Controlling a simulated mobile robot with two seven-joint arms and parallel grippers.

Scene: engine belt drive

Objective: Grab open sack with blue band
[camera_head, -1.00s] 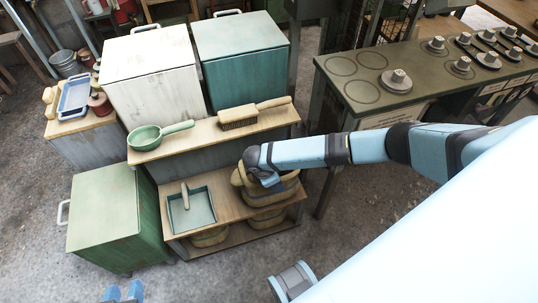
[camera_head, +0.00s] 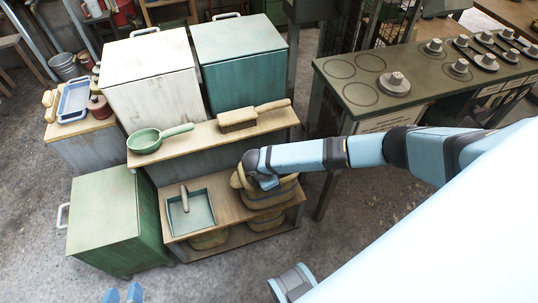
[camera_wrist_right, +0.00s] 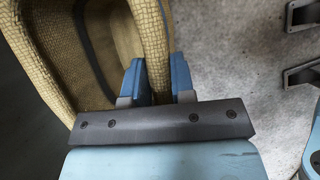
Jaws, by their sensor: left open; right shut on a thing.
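A tan woven sack (camera_head: 268,195) stands open on the wooden shelf unit, at the right end of its middle board. In the right wrist view its rim and hollow inside (camera_wrist_right: 85,45) show at the left. My right gripper (camera_wrist_right: 158,78) is shut on the sack's rim, one finger on each side of the wall. My left gripper (camera_head: 123,294) is open and empty at the bottom edge, away from the sack.
A teal dustpan (camera_head: 190,213) lies left of the sack. More sacks (camera_head: 208,239) sit on the low shelf. A green pan (camera_head: 146,140) and a brush (camera_head: 254,114) lie on the upper board (camera_head: 200,135). A green cabinet (camera_head: 105,220) stands left; a dark workbench (camera_head: 420,80) stands right.

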